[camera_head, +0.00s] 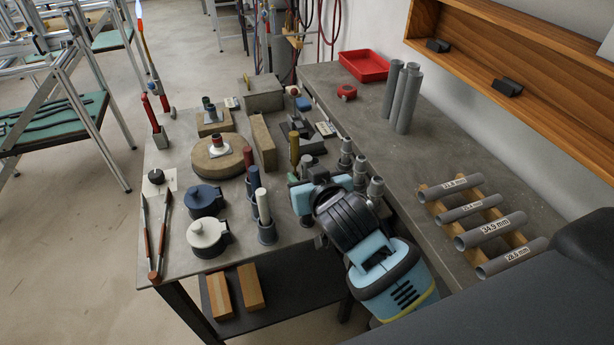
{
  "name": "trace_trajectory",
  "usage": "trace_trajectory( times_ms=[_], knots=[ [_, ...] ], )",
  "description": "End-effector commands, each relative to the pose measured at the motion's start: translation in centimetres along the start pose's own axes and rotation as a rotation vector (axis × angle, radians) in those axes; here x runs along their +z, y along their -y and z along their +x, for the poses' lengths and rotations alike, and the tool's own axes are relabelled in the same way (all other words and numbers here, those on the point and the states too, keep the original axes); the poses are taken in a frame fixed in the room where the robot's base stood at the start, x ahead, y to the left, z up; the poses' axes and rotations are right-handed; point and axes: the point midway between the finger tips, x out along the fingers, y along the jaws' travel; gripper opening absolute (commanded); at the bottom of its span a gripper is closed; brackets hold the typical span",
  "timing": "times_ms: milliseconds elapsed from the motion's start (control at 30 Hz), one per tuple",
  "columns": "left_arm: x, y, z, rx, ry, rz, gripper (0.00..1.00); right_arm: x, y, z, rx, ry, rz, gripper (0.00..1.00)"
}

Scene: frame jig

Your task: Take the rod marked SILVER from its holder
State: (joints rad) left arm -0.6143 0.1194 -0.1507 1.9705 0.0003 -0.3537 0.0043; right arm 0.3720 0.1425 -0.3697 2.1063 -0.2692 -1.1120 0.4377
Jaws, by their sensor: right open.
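Several coloured rods stand upright in dark round holders on the near table: a cream rod (263,205), a blue rod (254,178), a red rod (248,158) and a yellow rod (294,150). A grey metallic rod (307,165) stands just beyond my right gripper. I cannot read a SILVER marking on any rod. My right gripper (321,191) is open over the right part of the table, with light blue fingers, right of the cream rod. Its wrist hides part of the table behind it. My left gripper is not in view.
Grey metallic posts (346,152) stand close to the right of my gripper. A blue lidded pot (205,198) and a white lidded pot (206,234) stand at left front. The side bench holds labelled tubes (490,229), upright tubes (407,100) and a red tray (364,66).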

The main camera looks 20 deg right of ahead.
Motion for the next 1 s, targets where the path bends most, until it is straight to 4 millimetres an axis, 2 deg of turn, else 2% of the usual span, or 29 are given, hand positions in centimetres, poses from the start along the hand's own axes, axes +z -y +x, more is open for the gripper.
trace_trajectory(
  times_ms=[200,467,567,833,1000],
  knots=[
    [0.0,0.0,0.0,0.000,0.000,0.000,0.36,0.0,-0.1,2.1,0.001,0.000,-0.001,0.46],
    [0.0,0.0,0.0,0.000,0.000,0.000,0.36,0.0,-0.1,2.3,0.001,0.000,0.000,0.46],
    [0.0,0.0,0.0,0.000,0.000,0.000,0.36,0.0,-0.1,2.3,0.001,0.000,0.000,0.36],
    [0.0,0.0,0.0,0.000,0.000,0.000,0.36,0.0,0.0,2.3,0.001,0.000,0.000,0.00],
    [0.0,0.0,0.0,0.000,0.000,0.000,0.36,0.0,0.0,2.3,0.001,0.000,0.000,0.00]
  ],
)
